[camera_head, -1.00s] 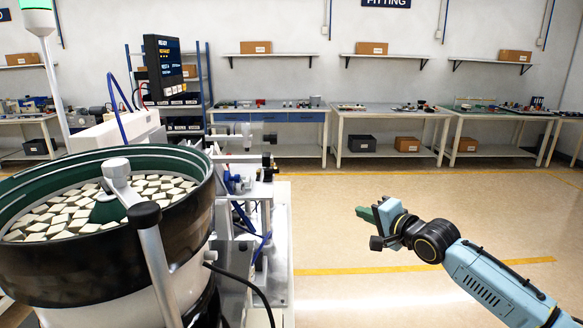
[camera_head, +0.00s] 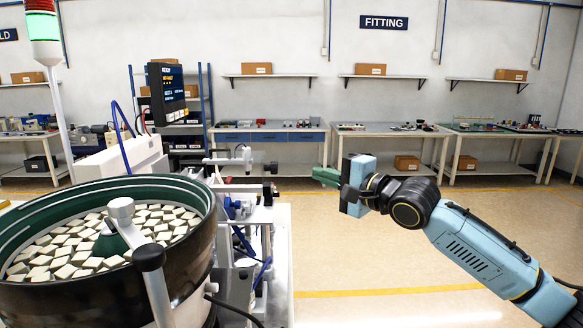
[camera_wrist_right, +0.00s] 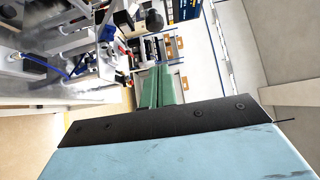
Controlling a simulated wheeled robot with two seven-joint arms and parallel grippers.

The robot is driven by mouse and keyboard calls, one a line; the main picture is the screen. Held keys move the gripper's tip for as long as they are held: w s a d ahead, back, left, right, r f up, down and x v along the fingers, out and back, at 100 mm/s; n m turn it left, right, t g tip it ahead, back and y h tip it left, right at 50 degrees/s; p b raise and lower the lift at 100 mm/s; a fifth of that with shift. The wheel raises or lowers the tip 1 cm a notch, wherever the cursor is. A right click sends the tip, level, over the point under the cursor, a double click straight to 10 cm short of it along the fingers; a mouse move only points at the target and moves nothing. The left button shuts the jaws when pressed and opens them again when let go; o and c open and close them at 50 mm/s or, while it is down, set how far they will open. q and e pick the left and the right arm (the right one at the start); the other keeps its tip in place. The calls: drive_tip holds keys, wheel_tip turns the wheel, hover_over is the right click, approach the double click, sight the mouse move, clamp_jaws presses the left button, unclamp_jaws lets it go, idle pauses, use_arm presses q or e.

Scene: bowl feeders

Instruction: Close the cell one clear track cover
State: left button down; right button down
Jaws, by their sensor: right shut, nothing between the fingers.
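The cell's track mechanism (camera_head: 240,185) stands just right of the bowl feeder, with metal brackets, blue tubes and small dark parts. A clear cover cannot be made out with certainty among these parts; it is see-through and small here. My right gripper (camera_head: 326,176) has green fingers that point left toward the mechanism. It is shut and empty, in free air to the right of the mechanism and apart from it. In the right wrist view the green fingers (camera_wrist_right: 158,88) lie together, with the machine to their left. My left gripper is not in view.
The bowl feeder (camera_head: 190,235), full of pale square parts, fills the lower left. A display panel (camera_head: 167,92) and a signal tower (camera_head: 43,40) rise behind it. Workbenches (camera_head: 385,133) line the back wall. The floor right of the machine is clear.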

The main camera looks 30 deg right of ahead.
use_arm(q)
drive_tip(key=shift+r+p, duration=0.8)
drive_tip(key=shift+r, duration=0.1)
use_arm(e)
drive_tip(key=w+a, duration=0.5)
drive_tip(key=shift+w, duration=0.25)
